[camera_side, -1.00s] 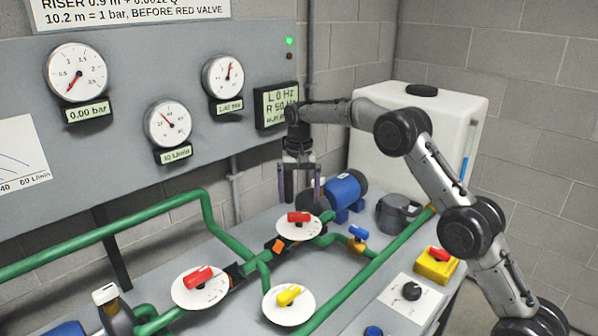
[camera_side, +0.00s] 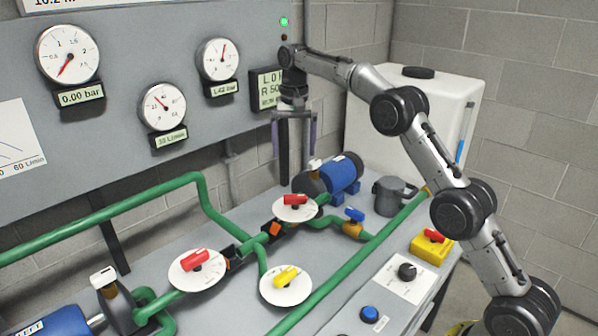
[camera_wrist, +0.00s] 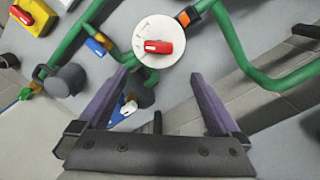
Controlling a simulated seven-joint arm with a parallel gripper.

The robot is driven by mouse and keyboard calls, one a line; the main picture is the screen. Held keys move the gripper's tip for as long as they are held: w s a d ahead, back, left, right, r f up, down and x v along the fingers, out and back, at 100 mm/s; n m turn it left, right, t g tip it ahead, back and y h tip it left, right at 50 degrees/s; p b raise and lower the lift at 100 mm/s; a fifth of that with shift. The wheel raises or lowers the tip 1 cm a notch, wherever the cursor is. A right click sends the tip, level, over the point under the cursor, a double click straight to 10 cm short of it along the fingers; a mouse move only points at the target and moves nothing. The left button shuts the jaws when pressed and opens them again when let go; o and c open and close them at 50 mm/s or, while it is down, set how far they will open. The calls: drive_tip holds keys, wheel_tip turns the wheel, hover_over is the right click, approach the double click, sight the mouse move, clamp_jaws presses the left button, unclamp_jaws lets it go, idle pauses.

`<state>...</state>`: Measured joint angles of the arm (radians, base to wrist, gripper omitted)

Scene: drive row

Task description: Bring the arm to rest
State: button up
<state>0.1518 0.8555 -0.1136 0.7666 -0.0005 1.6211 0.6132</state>
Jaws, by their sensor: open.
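My gripper (camera_side: 295,146) hangs in the air, pointing down, with its two fingers apart and nothing between them. It is above and a little behind the red-handled valve on a white dial (camera_side: 296,207). My gripper (camera_wrist: 162,80) also shows in the wrist view, with its purple-grey fingers wide apart. There the red valve handle (camera_wrist: 158,46) is beyond the fingertips and apart from them. The blue motor pump (camera_side: 340,173) stands just right of my gripper in the side view.
Green pipes (camera_side: 150,194) run across the bench. Another red valve (camera_side: 195,262), a yellow valve (camera_side: 286,280) and a small blue valve (camera_side: 354,214) sit on them. A gauge panel (camera_side: 120,130) stands behind. A white tank (camera_side: 440,110) and grey jug (camera_side: 392,197) are at the right.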

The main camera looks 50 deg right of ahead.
drive_tip(key=s+a+r+n+t, duration=0.1)
drive_tip(key=s+a+r, duration=0.1)
drive_tip(key=s+r, duration=0.5)
drive_tip(key=s+a+r+t, duration=0.25)
drive_tip(key=s+r, duration=0.35)
drive_tip(key=r, duration=0.4)
drive_tip(key=s+a+r+n, duration=0.1)
drive_tip(key=s+a, duration=0.1)
drive_tip(key=s, duration=0.7)
drive_tip(key=s+a+f+n+t, duration=0.1)
drive_tip(key=s+f, duration=0.1)
drive_tip(key=s, duration=0.4)
drive_tip(key=s+a+f+n, duration=0.1)
drive_tip(key=s+f+n, duration=0.1)
drive_tip(key=s, duration=0.3)
drive_tip(key=s+f+n, duration=0.3)
drive_tip(key=s+f, duration=0.4)
drive_tip(key=f, duration=0.6)
drive_tip(key=shift+s+f+n+t, duration=0.15)
drive_tip(key=shift+s+n+t, duration=0.15)
drive_tip(key=shift+n+t, duration=0.15)
drive_tip(key=shift+a, duration=0.1)
